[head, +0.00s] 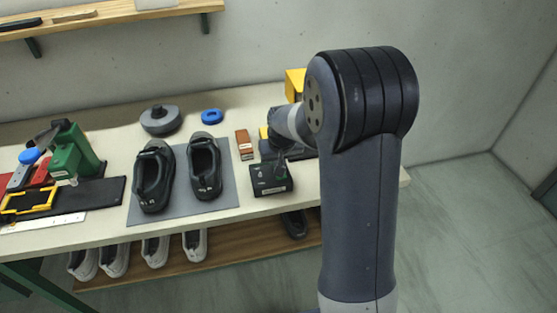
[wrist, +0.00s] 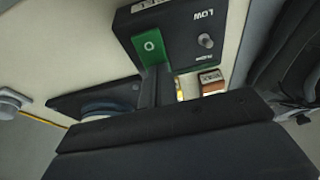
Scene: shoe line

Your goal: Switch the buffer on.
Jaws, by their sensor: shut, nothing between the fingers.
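A black control box (head: 270,187) stands on the bench right of the grey mat in the head view. In the wrist view the box (wrist: 185,33) shows upside down, with a green rocker switch (wrist: 149,46) marked with a white circle and a small toggle (wrist: 205,41) near the word LOW. My gripper (wrist: 156,76) is shut and empty, its fingertips at the edge of the green switch; I cannot tell whether they touch it. In the head view my gripper is small and dark, over the back of the box, its fingertips unclear.
Two dark shoes (head: 154,178) (head: 205,167) stand on the grey mat (head: 180,212) left of the box. A brown block (head: 245,145), a blue ring (head: 211,116) and a grey round piece (head: 160,120) lie behind. A yellow object (head: 294,84) is partly hidden by my arm.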

